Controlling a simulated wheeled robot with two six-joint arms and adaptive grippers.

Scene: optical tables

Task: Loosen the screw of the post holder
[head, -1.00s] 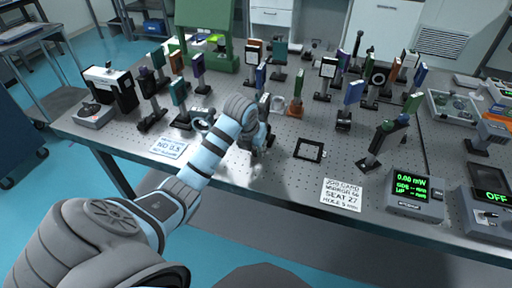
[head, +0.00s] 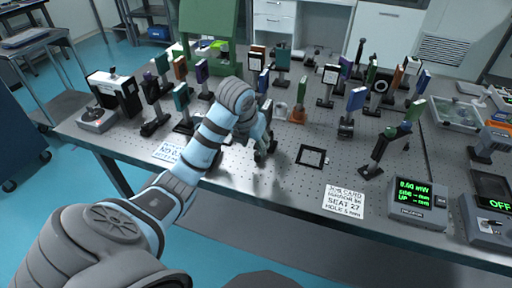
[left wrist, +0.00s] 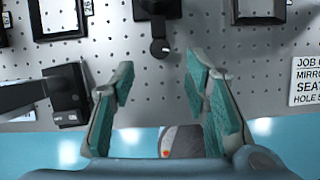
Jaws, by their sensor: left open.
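In the left wrist view, a black post holder (left wrist: 157,10) stands at the top centre, with a round dark screw knob (left wrist: 160,47) on its near side. My left gripper (left wrist: 160,72) is open, its two green-padded fingers apart and empty. The knob lies just beyond the fingertips, roughly midway between them, not touched in this view. In the head view, my left gripper (head: 262,147) points down over the front-middle of the table, and my arm largely hides the post holder there. My right gripper is not in view.
The perforated optical table (head: 270,185) holds several posts with coloured mounts behind my arm. A flat black square frame (head: 312,157) lies to the right, near a job card (head: 344,202) and a power meter (head: 417,200). A black mount (left wrist: 65,95) stands left of my fingers.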

